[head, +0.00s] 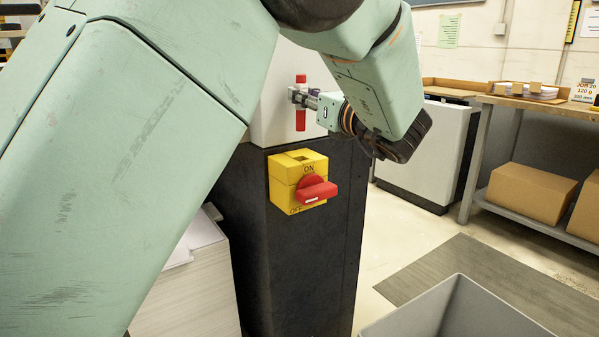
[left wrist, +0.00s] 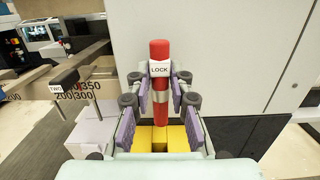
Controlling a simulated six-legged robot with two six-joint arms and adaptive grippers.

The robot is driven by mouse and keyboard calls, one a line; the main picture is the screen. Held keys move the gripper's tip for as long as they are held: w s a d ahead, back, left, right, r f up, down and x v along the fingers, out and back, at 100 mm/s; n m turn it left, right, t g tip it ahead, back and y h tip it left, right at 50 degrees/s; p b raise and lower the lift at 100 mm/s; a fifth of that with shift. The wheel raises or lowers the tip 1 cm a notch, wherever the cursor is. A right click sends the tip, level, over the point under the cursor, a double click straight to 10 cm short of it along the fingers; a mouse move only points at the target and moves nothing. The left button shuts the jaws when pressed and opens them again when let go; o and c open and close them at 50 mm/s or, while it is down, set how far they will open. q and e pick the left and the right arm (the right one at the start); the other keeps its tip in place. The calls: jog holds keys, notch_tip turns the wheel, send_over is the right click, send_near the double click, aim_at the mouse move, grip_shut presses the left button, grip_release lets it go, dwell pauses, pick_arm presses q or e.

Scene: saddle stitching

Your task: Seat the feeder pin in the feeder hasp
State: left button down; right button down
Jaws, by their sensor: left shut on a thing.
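The feeder pin (head: 300,119) is a red upright rod with a white band lettered LOCK, which shows in the left wrist view (left wrist: 160,52). My left gripper (head: 299,97) comes in from the right and is shut on the pin around its middle. The feeder hasp (head: 285,172) is a yellow block with a dark square opening in its top, on the front of a dark cabinet. The pin's lower end is above the hasp, with a visible gap in the head view. In the left wrist view the yellow hasp (left wrist: 143,139) shows below the pin. My right gripper is not in view.
A red rotary switch (head: 317,190) sticks out from the yellow block, between ON and OFF lettering. A grey open bin (head: 425,318) stands at the lower right. A paper stack (head: 190,290) is left of the cabinet. A bench with cardboard boxes (head: 530,192) stands at the right.

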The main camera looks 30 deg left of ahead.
aim_at(305, 160)
pick_arm(q)
jog(key=f+b, duration=0.1)
jog(key=f, duration=0.2)
jog(key=f+b, duration=0.1)
jog(key=f, duration=0.2)
jog(key=s+f+b, duration=0.1)
jog(key=f, duration=0.1)
jog(key=shift+d+f, duration=0.15)
jog(key=shift+f, duration=0.25)
jog(key=shift+w+f, duration=0.2)
jog(key=shift+f, duration=0.1)
jog(key=shift+w, duration=0.15)
jog(key=c, duration=1.6)
grip_release()
jog(key=shift+s, duration=0.2)
jog(key=shift+c, duration=0.2)
jog(key=o, duration=0.4)
jog(key=shift+w, duration=0.15)
jog(key=shift+r, duration=0.1)
